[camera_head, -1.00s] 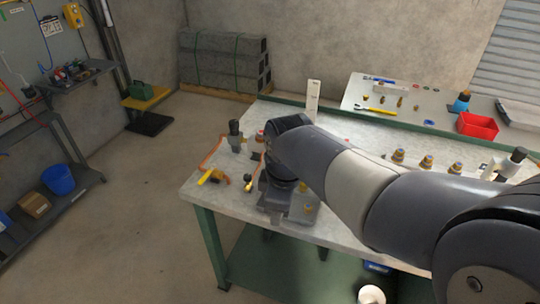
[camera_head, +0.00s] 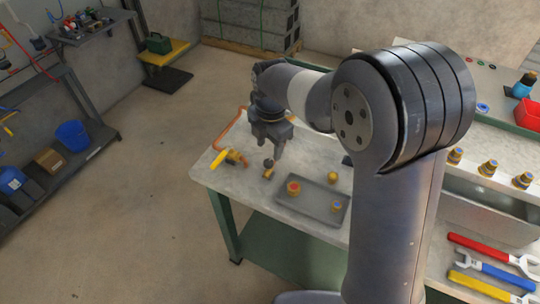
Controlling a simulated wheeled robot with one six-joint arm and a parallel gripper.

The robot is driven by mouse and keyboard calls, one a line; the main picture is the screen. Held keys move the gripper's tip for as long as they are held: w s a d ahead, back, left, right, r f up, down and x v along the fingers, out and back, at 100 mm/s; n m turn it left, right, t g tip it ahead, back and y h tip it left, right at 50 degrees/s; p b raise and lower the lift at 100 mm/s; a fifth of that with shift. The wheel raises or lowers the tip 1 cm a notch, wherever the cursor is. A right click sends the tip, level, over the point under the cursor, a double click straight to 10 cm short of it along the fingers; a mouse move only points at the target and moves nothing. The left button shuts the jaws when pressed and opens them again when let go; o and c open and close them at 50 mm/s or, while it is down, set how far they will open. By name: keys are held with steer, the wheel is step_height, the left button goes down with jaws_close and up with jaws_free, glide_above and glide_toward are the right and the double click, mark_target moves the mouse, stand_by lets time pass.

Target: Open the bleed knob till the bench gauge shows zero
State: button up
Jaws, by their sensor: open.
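My gripper (camera_head: 277,151) points down over the near left corner of the bench (camera_head: 258,195), with its jaws open and empty. A small brass fitting with a dark round knob (camera_head: 268,164) stands just below and left of the fingertips. It may be the bleed knob. Gripper and knob look close, but I cannot tell if they touch. A brass valve with a yellow lever (camera_head: 219,160) lies to the left, with an orange hose (camera_head: 232,127) rising behind it. I cannot make out the bench gauge; my arm hides much of the bench.
A grey tray (camera_head: 300,212) holds a red-topped brass fitting (camera_head: 293,188) and others. Several brass fittings (camera_head: 488,167) line a ledge at right, with wrenches (camera_head: 490,245) in front and a red bin (camera_head: 528,114) behind.

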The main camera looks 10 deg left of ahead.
mark_target(269, 162)
steer(key=shift+a+f, duration=0.15)
steer(key=shift+f, duration=2.65)
steer(key=shift+c, duration=0.5)
steer(key=c, duration=0.9)
